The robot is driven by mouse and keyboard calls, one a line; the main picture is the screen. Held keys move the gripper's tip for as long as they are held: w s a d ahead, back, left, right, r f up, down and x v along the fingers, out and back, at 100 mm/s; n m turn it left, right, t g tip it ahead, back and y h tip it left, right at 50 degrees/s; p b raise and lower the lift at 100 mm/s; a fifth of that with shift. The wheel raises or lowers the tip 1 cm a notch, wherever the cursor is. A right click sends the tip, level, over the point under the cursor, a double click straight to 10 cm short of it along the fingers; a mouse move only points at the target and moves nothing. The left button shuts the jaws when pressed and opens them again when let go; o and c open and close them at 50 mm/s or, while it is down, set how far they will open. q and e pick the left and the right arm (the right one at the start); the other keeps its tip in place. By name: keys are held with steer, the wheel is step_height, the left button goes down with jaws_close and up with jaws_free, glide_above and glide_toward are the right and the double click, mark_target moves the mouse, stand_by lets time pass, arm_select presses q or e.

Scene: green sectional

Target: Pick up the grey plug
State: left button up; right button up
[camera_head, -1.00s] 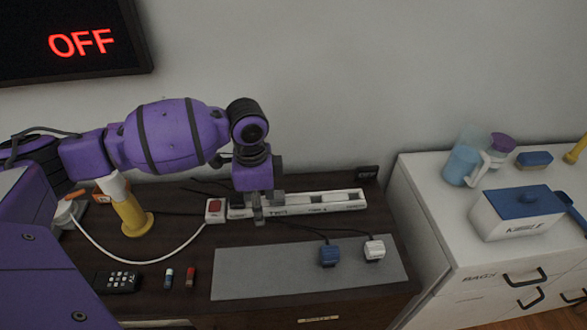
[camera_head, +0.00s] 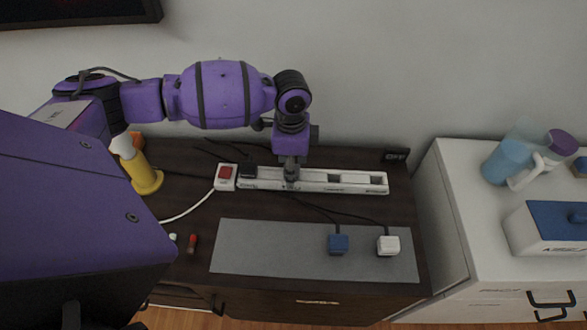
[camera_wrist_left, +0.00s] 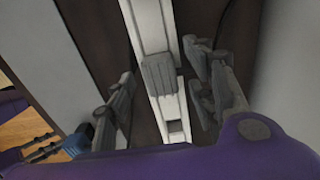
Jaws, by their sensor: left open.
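The grey plug (camera_wrist_left: 160,72) is a ribbed block seated in the white power strip (camera_wrist_left: 150,30), seen in the left wrist view. My left gripper (camera_wrist_left: 164,98) is open, with one finger on each side of the plug and strip. Gaps show between the fingers and the plug. In the head view, my left gripper (camera_head: 291,182) points down over the left half of the strip (camera_head: 350,183) and largely hides the grey plug. My right gripper is not in view.
A black plug (camera_head: 248,170) sits beside the gripper, near the red switch (camera_head: 226,174). A blue plug (camera_head: 338,244) and white plug (camera_head: 388,245) lie on the grey mat (camera_head: 265,250). A yellow-and-white bottle (camera_head: 145,178) stands left. The wall is close behind.

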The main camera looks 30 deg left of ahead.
arm_select(q)
steer(key=shift+f, duration=0.5)
steer(key=shift+r, duration=0.1)
steer(key=c, duration=1.3)
